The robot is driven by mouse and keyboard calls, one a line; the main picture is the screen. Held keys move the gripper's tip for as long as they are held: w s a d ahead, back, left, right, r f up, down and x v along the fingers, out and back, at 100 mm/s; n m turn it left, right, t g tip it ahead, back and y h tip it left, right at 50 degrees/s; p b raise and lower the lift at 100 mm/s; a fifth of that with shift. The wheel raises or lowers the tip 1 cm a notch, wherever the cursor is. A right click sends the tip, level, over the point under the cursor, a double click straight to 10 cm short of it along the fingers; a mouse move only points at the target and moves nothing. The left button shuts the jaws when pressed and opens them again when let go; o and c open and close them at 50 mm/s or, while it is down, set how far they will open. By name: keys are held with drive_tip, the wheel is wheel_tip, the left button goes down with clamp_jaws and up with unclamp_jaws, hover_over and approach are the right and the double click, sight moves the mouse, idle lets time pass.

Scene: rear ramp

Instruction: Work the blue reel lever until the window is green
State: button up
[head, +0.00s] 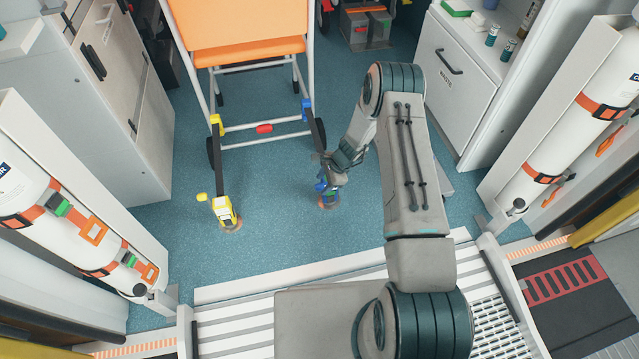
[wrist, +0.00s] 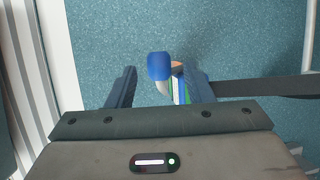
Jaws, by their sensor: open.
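The blue reel (head: 322,188) sits on the floor behind the ramp, with a dark strap running up to the wheelchair; my gripper hides much of it in the head view. In the wrist view its lever, a blue knob (wrist: 158,65) on a pale stem, stands between my fingers. My gripper (wrist: 156,84) is open around the lever, with gaps visible on both sides. Narrow green and white patches show just right of the stem, partly hidden by the right finger. I cannot tell whether they are the window, or its colour.
A yellow reel (head: 224,212) with its own strap stands to the left. The orange-seated wheelchair (head: 245,60) stands behind both reels. White cylinders flank the ramp (head: 235,330) at left and right. Blue floor between the reels is clear.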

drive_tip(key=p+v, duration=0.2)
drive_tip(key=v, duration=0.6)
drive_tip(key=shift+r, duration=0.2)
